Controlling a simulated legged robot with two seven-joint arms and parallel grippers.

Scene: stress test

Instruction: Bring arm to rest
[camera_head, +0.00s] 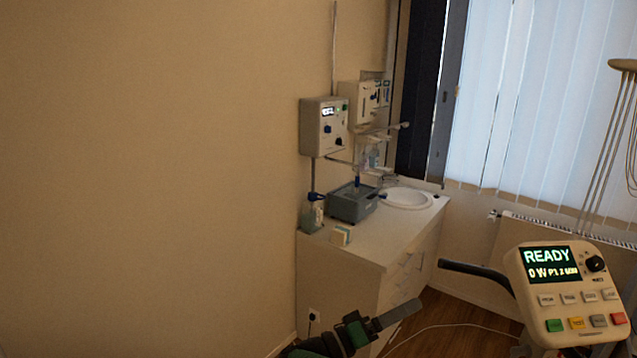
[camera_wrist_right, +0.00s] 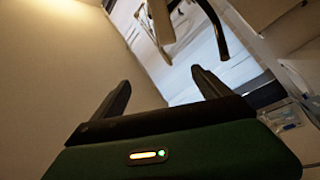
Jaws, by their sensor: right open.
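My right gripper (camera_head: 402,311) shows at the bottom middle of the head view, dark green with a grey finger pointing right and slightly up. It is in front of the lower part of the white cabinet. In the right wrist view, the two dark fingers of my right gripper (camera_wrist_right: 160,85) stand wide apart with nothing between them. The gripper is open and empty. My left gripper is not in view.
A white cabinet (camera_head: 345,262) with a sink (camera_head: 407,198) and a grey box (camera_head: 353,202) stands against the wall. A control panel (camera_head: 567,293) reading READY is at lower right. A radiator (camera_head: 560,235) is under the blinds. A bare wall fills the left.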

